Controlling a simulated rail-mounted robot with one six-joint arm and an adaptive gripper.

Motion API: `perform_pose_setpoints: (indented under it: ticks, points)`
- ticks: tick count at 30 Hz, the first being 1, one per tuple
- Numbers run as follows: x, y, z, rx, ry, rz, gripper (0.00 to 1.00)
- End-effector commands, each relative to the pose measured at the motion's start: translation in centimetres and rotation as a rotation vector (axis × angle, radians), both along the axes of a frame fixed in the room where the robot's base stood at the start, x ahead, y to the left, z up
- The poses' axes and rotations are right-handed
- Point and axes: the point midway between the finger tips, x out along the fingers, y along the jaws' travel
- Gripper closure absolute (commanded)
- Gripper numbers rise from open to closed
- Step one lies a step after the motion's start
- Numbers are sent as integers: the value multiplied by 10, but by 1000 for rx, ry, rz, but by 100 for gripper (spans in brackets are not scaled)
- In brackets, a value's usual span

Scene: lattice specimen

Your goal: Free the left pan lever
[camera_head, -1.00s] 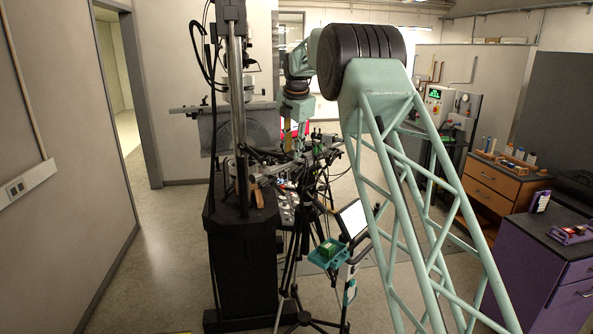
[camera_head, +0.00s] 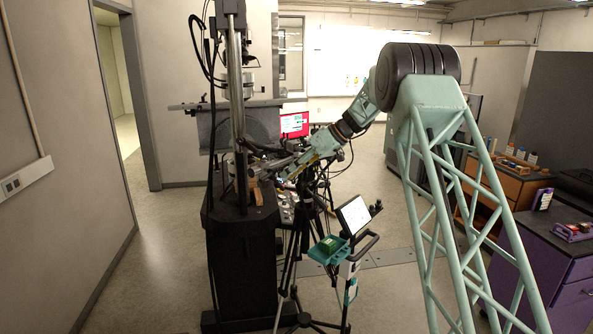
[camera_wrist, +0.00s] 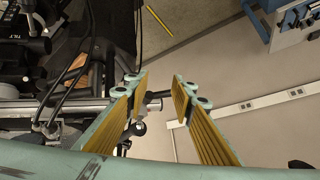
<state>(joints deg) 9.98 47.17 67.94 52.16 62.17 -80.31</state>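My gripper (camera_wrist: 160,94) is open, its two yellow-padded fingers apart. In the head view my gripper (camera_head: 287,172) is at the top of the black tripod, beside the dark column. In the wrist view a dark rod-like handle (camera_wrist: 156,94) shows in the gap between the fingertips, partly behind the left finger; I cannot tell whether it is the left pan lever or whether it touches a finger. Nothing is visibly gripped.
Black equipment marked TILT (camera_wrist: 14,40) and dark cables crowd the left of the wrist view. A tablet screen (camera_head: 353,216) and a teal tray (camera_head: 328,251) stand right of the tripod legs (camera_head: 303,300). Open floor (camera_head: 390,290) lies right of them.

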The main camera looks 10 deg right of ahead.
Motion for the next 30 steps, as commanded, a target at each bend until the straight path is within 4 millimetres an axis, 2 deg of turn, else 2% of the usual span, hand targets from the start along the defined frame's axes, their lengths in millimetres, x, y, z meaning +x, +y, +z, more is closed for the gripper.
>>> perform_pose_setpoints:
  ticks: [1,10,18,24,30]
  points:
    - [1,-5,-5,51,31,-52,77]
    - [15,-36,-5,398,229,-378,77]
    - [32,-84,-3,723,409,-646,77]
    - [41,-121,0,920,510,-788,77]
    - [45,-140,1,1012,555,-848,77]
